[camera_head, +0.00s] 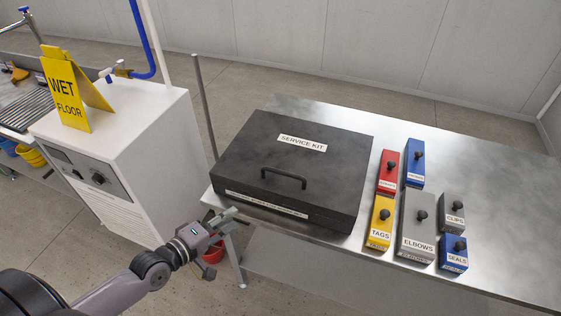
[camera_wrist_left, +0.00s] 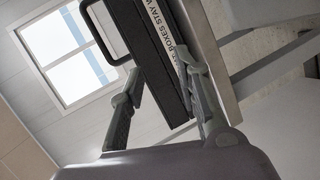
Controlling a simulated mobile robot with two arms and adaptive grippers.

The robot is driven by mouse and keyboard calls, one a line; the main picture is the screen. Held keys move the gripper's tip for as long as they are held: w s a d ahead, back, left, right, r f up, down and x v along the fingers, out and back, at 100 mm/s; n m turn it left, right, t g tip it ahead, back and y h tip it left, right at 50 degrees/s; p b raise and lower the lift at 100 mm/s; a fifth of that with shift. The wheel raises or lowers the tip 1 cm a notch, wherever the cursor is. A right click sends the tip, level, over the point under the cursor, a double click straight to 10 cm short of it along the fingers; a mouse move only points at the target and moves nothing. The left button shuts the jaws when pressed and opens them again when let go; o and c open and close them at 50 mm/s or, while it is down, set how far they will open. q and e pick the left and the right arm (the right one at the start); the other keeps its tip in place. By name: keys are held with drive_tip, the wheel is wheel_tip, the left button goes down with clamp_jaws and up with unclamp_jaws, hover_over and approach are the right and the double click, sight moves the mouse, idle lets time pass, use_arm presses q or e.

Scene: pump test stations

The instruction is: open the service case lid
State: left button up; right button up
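The service case (camera_head: 290,160) is a flat dark box labelled "SERVICE KIT" on the metal table, with its lid closed. A black handle (camera_head: 284,178) sits on top of the lid, and a white label strip (camera_head: 266,204) runs along the front. My left gripper (camera_head: 229,213) is at the case's front left corner. In the left wrist view, the gripper (camera_wrist_left: 160,72) has its fingers spread apart, with the case's edge (camera_wrist_left: 160,45) showing between and beyond them. I cannot tell whether either finger touches it. The handle also shows there (camera_wrist_left: 97,30). My right gripper is not in view.
Several small labelled boxes, including a red one (camera_head: 388,172) and a grey "ELBOWS" box (camera_head: 417,225), stand right of the case. The table (camera_head: 490,190) is clear further right. A white cabinet (camera_head: 130,150) with a yellow wet floor sign (camera_head: 68,90) stands at left.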

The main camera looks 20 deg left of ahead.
use_arm(q)
drive_tip(key=n+h, duration=0.1)
drive_tip(key=h, duration=0.1)
approach(282, 174)
drive_tip(key=shift+t, duration=0.4)
drive_tip(key=x, duration=0.3)
drive_tip(key=p+x, duration=0.1)
drive_tip(key=x, duration=0.3)
drive_tip(key=p+x, duration=0.1)
drive_tip(key=x, duration=0.2)
drive_tip(key=shift+w+d+f, duration=0.2)
drive_tip(key=shift+d+f, duration=0.1)
drive_tip(key=shift+f, duration=0.1)
clamp_jaws()
